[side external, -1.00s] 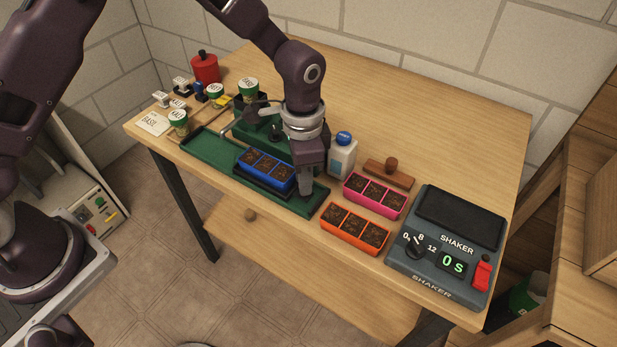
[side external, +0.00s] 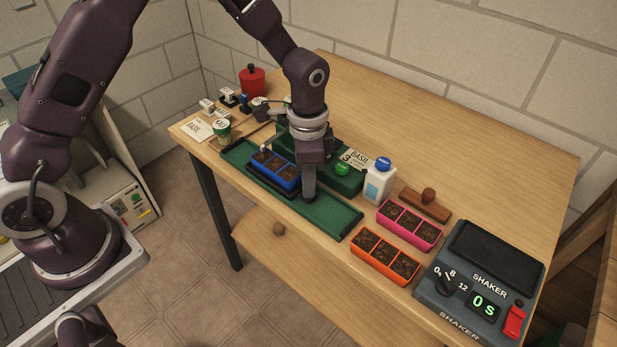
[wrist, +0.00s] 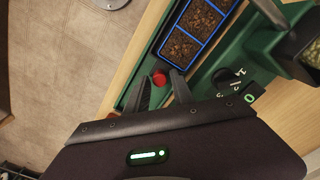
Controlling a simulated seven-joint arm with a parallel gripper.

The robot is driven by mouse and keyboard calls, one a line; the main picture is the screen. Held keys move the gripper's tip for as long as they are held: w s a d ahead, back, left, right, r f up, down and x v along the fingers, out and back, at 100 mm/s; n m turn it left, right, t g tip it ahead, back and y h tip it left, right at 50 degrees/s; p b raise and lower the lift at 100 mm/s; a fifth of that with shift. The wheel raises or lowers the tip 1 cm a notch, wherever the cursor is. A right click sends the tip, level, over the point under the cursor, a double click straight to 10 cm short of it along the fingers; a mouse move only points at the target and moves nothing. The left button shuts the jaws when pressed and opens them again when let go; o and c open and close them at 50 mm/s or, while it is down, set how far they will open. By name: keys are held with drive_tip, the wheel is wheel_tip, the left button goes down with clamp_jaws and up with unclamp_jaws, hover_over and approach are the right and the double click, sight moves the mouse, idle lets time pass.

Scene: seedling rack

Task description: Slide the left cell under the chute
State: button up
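The blue tray (side external: 275,172), with soil in its cells, sits on a dark carriage in the green channel (side external: 335,219), towards the channel's left end. In the wrist view the blue tray (wrist: 190,38) is cut off at the top, so its far cell is only partly seen. My gripper (side external: 309,195) is low at the carriage's right end. In the wrist view its fingertips (wrist: 160,76) stand close on both sides of a red knob (wrist: 160,78) and seem shut on it. The green dispenser (side external: 345,178) stands behind the channel; its chute is mostly hidden by my arm.
An orange tray (side external: 384,258), a pink tray (side external: 409,224), a white bottle (side external: 379,184) and the shaker (side external: 480,285) stand to the right. A seed cup (side external: 222,130), stamps and a red pot (side external: 252,82) are at the left. The channel right of my gripper is clear.

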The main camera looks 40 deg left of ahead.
wheel_tip(320, 180, up, 7)
drive_tip(key=shift+r, duration=0.1)
idle(0.3)
drive_tip(key=s+a+r+n+t, duration=0.2)
drive_tip(key=s+a+r, duration=0.15)
drive_tip(key=r, duration=0.55)
drive_tip(key=s+a+r+n+t, duration=0.1)
drive_tip(key=s+a+r+n, duration=0.1)
drive_tip(key=s, duration=0.8)
drive_tip(key=s+a+r+n+t, duration=0.2)
drive_tip(key=s+r+n, duration=0.3)
drive_tip(key=s, duration=0.5)
drive_tip(key=shift+s+r+t, duration=0.3)
drive_tip(key=shift+r, duration=0.1)
